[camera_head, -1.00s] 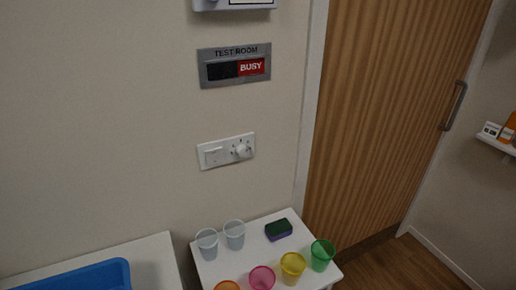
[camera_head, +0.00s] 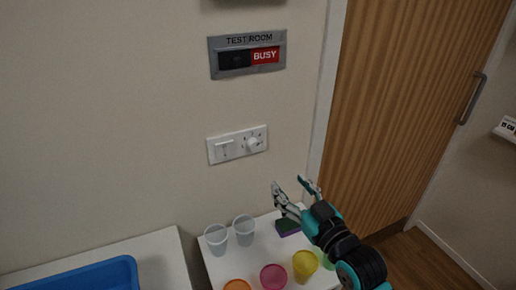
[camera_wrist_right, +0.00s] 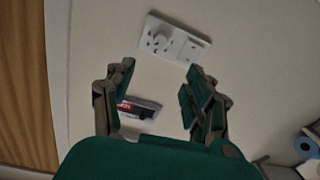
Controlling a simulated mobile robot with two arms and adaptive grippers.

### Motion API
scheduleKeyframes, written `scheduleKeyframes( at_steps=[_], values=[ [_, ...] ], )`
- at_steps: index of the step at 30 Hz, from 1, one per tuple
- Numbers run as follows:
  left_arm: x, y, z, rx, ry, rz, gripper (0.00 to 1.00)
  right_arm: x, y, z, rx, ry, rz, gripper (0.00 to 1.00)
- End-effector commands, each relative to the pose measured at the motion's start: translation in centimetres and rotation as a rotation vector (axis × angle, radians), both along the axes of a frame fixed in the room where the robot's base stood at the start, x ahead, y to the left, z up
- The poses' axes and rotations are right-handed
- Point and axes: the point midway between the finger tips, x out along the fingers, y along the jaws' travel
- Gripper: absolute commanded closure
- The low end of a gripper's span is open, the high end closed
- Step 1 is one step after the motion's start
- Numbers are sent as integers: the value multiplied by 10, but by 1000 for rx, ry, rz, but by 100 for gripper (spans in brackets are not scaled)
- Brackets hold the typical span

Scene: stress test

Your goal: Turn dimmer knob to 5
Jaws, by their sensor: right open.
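The white dimmer knob (camera_head: 253,144) sits on the right half of a white wall plate (camera_head: 238,156), with a flat switch (camera_head: 224,149) to its left. Marks ring the knob, too small to read. My right gripper (camera_head: 293,186) is open and empty, below and to the right of the plate and apart from it. In the right wrist view the knob (camera_wrist_right: 160,43) shows beyond the open fingers (camera_wrist_right: 155,90), nearer the left finger. My left gripper is not in view.
A TEST ROOM sign (camera_head: 248,53) reading BUSY is on the wall above the plate. A white table (camera_head: 215,265) below holds clear cups (camera_head: 216,238), coloured cups (camera_head: 273,276) and a sponge (camera_head: 287,227). A blue bin (camera_head: 90,275) is at lower left. A wooden door (camera_head: 400,110) is right.

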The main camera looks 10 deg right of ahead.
Motion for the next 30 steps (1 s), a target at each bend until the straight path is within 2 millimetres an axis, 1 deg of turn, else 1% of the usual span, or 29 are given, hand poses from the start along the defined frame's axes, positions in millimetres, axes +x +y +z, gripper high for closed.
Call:
scheduleKeyframes(
  at_steps=[5, 15, 21, 25, 30],
  values=[
    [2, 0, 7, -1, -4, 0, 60, 22, 5, 3, 4, -3, -1, 46],
    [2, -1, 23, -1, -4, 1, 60, 93, 24, 3, 3, 1, 0, 46],
    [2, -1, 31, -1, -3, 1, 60, 133, 33, 2, 3, 1, 0, 46],
    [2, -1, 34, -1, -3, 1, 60, 151, 38, 2, 2, 0, 0, 46],
    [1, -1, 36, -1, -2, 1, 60, 164, 42, 0, 2, 1, 0, 46]
  ],
)
